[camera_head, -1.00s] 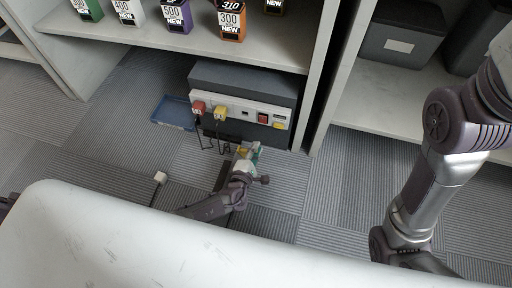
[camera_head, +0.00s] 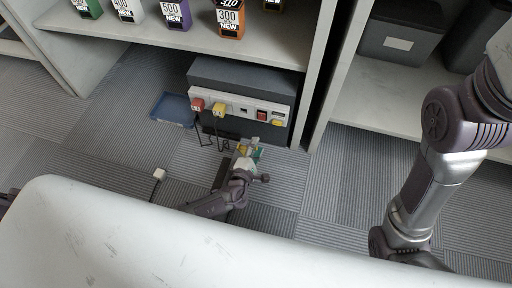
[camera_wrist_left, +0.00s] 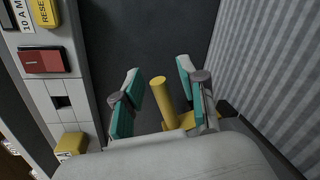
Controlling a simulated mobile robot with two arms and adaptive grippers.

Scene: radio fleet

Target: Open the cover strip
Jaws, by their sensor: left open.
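A dark grey box (camera_head: 245,80) with a pale front panel (camera_head: 233,105) stands on the floor under the shelf. A dark lower front (camera_wrist_left: 140,40) lies beside the panel in the left wrist view; I cannot tell whether this is the cover strip. My left gripper (camera_head: 256,147) is close in front of the box's lower right part. In the left wrist view the gripper (camera_wrist_left: 158,97) has its green-padded fingers apart. My right gripper is out of view.
A red plug (camera_head: 197,104) and a yellow plug (camera_head: 219,109) with hanging cords sit in the panel, left of a red switch (camera_head: 261,114). A blue tray (camera_head: 172,109) lies left of the box. Shelf posts (camera_head: 335,75) stand to its right.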

